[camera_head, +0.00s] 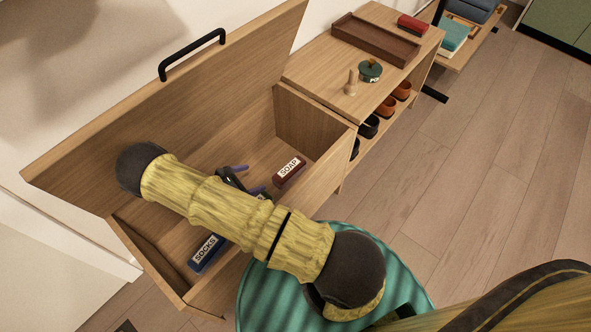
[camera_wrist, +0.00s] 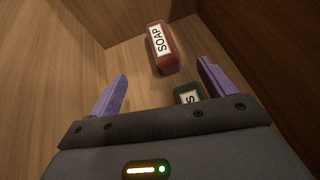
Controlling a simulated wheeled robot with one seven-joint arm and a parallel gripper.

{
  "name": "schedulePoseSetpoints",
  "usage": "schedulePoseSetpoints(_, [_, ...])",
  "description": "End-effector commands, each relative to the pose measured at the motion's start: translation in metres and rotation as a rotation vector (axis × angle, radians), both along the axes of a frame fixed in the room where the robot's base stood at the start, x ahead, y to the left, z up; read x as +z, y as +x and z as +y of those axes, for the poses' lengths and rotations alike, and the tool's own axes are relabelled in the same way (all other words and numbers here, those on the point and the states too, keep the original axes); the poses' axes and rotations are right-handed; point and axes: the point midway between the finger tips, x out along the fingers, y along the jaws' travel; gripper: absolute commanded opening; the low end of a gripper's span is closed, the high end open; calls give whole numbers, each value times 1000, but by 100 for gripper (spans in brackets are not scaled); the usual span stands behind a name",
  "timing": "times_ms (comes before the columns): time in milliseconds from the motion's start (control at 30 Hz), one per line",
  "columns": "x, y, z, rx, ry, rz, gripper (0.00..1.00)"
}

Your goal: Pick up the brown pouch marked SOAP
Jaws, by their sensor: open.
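The brown pouch marked SOAP (camera_head: 289,172) is a reddish-brown block with a white label, lying on the floor of the open wooden chest (camera_head: 308,120). In the wrist view the SOAP pouch (camera_wrist: 163,48) is ahead of my gripper (camera_wrist: 163,80), a little beyond the fingertips and between their lines. In the head view my gripper (camera_head: 248,178) is inside the chest, just left of the pouch, partly hidden by my arm. The pouch is apart from both fingers.
A dark blue pouch marked SOCKS (camera_head: 205,254) lies at the chest's near left. A green labelled item (camera_wrist: 187,95) is close to the right finger, partly hidden by my gripper. The raised lid (camera_head: 190,100) and chest walls surround my arm. A shelf (camera_head: 330,76) stands right of the chest.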

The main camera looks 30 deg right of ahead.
Motion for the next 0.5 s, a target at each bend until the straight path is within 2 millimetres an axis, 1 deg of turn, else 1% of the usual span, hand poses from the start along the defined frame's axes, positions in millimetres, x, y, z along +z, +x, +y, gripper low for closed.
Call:
schedulePoseSetpoints(333, [-1, 1, 0, 4, -1, 0, 82])
schedulePoseSetpoints(433, [-6, 2, -6, 4, -2, 0, 82])
schedulePoseSetpoints(500, [-11, 3, -14, 0, -2, 0, 82])
